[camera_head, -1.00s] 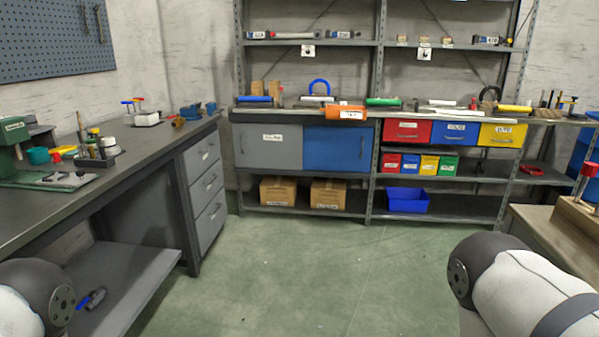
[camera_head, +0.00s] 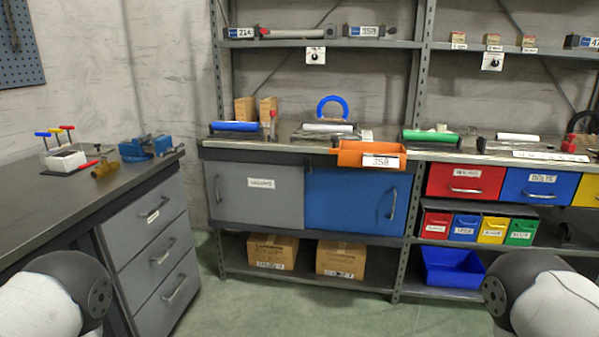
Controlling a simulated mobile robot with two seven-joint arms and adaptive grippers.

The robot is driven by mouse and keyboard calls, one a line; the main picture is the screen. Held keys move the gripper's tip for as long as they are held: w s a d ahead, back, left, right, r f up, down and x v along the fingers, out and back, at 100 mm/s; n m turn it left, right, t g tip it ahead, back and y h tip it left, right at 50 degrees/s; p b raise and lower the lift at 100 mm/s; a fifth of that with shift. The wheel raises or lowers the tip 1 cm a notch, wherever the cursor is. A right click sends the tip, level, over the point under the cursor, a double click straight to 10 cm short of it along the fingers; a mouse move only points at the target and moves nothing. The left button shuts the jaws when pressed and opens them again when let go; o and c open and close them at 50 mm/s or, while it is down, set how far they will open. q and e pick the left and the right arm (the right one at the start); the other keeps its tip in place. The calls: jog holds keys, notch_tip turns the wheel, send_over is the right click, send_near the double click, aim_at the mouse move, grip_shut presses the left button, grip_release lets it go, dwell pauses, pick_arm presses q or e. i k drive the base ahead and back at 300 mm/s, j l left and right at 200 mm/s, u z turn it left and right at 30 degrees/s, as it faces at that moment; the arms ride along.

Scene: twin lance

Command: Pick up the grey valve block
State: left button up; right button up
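I cannot make out a grey valve block for certain. A low grey piece (camera_head: 312,136) lies on the shelf counter under a white roller, behind the orange bin (camera_head: 350,155) labelled 358; it is too small to identify. Neither of my grippers is in view. Only rounded grey and white parts of my arms show at the lower left and lower right corners.
The workbench (camera_head: 92,189) on the left carries a blue vise (camera_head: 140,150), a brass-coloured fitting (camera_head: 104,168) and a hex key stand (camera_head: 65,160). Ahead, the shelf unit has a grey door (camera_head: 257,200), a blue door (camera_head: 345,205) and cardboard boxes (camera_head: 272,251) below.

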aim_at(331, 29)
jog(key=i+l, duration=0.25)
jog(key=l, duration=0.15)
jog(key=i+l+u, duration=0.1)
jog(key=i+l, duration=0.45)
jog(key=l, duration=0.3)
jog(key=i+j+z, duration=0.2)
jog(key=k, duration=0.1)
